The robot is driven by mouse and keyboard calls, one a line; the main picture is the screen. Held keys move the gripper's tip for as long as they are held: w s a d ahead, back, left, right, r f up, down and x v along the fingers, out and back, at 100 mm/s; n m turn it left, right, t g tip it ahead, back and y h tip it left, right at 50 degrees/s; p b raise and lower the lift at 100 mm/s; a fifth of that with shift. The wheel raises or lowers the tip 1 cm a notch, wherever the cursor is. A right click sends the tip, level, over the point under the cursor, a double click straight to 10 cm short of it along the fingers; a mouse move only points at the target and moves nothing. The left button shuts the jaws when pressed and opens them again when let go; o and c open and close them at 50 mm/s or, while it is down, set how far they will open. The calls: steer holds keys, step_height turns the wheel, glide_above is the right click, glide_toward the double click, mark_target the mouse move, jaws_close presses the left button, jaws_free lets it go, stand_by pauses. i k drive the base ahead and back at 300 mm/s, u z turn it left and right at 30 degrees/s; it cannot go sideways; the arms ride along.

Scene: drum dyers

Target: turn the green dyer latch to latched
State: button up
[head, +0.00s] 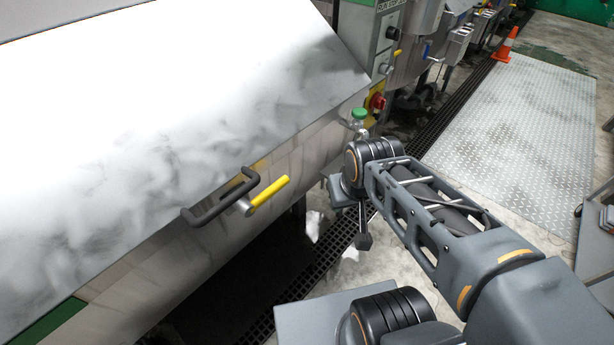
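The latch is a yellow lever (268,192) on a round metal pivot, on the front of the large pale steel dyer (170,150). The lever slants up to the right from its pivot. A dark bar handle (222,198) sits just left of it on the dyer's lid edge. A green strip (48,324) shows at the dyer's lower left. My gripper (342,190) is at the end of my arm, to the right of the lever and apart from it. My wrist partly hides it, and its fingers do not show clearly.
A floor grate (290,292) runs below the dyer. An orange cone (506,46) stands by a metal floor plate (520,125) at upper right.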

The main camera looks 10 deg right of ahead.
mark_target(246, 209)
steer(key=z, duration=0.6)
steer(key=k, duration=0.9)
steer(key=u, duration=1.45)
steer(key=i, duration=0.5)
